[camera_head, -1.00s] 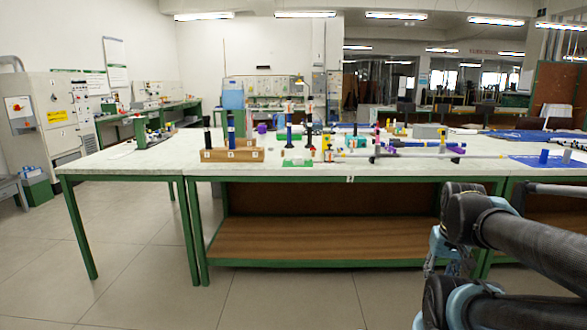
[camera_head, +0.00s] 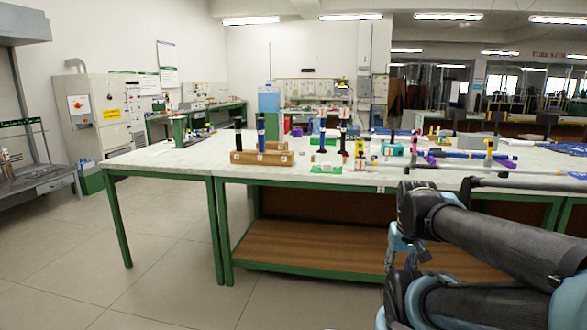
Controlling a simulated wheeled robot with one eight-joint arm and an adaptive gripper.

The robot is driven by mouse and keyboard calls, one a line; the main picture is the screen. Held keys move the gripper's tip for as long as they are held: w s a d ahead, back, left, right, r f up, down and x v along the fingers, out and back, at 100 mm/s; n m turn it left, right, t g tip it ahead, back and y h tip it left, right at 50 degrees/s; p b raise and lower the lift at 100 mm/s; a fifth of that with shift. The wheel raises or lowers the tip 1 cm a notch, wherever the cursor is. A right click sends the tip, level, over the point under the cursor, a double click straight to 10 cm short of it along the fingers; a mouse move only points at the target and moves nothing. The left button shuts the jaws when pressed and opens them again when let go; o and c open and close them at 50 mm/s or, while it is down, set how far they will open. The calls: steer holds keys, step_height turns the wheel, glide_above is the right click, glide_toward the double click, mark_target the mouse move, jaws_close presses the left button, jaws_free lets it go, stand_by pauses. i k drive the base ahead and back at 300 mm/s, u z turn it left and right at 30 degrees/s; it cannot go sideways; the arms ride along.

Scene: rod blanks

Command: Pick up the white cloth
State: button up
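I cannot make out a white cloth for certain. The long table (camera_head: 330,187) has a pale, whitish top, and any cloth on it does not stand out from it at this distance. My arm's dark links and light-blue joints reach in from the right edge, in front of the table's right part, and hide some of its lower shelf. My gripper cannot be seen.
A wooden block (camera_head: 262,158) holding upright rods stands on the table's left half, with a green plate (camera_head: 326,169) beside it. A blue container (camera_head: 268,99) stands behind. A grey bench (camera_head: 40,182) is at far left. Floor in front is open.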

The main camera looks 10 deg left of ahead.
mark_target(325, 166)
steer(key=u, duration=0.05)
steer(key=i, duration=1.5)
steer(key=z, duration=0.6)
